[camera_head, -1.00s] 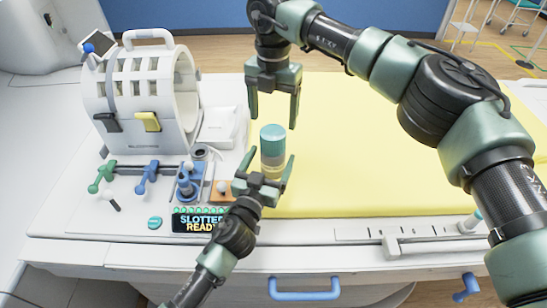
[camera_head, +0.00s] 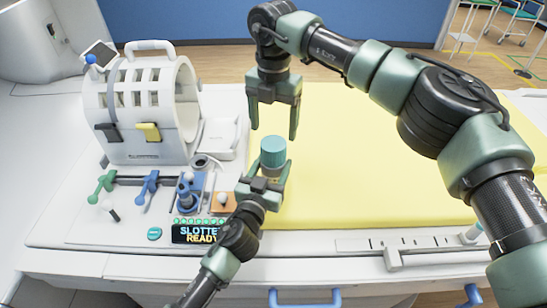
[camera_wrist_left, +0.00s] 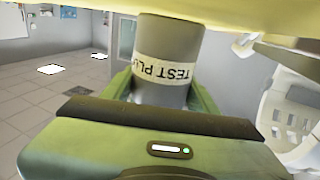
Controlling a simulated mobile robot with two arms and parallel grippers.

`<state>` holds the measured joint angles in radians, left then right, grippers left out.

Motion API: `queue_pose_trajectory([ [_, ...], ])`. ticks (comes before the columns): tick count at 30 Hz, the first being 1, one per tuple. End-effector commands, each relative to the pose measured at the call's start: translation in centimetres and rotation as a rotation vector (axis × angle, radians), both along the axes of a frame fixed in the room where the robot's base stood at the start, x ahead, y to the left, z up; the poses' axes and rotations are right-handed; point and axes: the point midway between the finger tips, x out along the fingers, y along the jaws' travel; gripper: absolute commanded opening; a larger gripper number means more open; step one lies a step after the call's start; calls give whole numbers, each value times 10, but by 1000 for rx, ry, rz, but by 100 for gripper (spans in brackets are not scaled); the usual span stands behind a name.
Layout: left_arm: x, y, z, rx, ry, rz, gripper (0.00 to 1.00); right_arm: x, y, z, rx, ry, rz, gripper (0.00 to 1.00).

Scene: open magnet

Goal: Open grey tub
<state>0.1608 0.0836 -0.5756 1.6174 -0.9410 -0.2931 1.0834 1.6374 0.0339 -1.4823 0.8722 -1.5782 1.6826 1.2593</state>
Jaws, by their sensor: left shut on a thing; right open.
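The grey tub (camera_head: 271,173) stands upright with a teal lid (camera_head: 273,151) on top, at the near left edge of the yellow mat. In the left wrist view the tub's grey body (camera_wrist_left: 168,60) carries a pale band with upside-down lettering that reads "TEST PLU"; the lid is hidden there. My left gripper (camera_head: 265,178) is shut on the tub's body, below the lid. My right gripper (camera_head: 273,130) points down, open and empty, with its fingertips on either side of and slightly above the lid in the head view.
The yellow mat (camera_head: 370,180) is clear to the right. A white ring-shaped device (camera_head: 140,105) stands at the left. A slotted rail (camera_head: 400,245) runs at the front right.

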Motion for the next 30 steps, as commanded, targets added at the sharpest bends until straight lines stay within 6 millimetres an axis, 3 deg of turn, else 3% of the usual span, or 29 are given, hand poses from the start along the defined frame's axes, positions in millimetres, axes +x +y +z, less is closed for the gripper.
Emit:
queue_pose_trajectory([
  [5,0,0,0,1,0,0,0,-1,1,-1,1,2,-199,75],
  [18,0,0,0,1,0,0,0,-1,1,0,1,2,-987,75],
  [25,0,0,0,1,0,0,0,0,0,-3,-1,2,-1145,75],
  [30,0,0,0,1,0,0,0,-1,0,-22,-2,4,-1156,75],
])
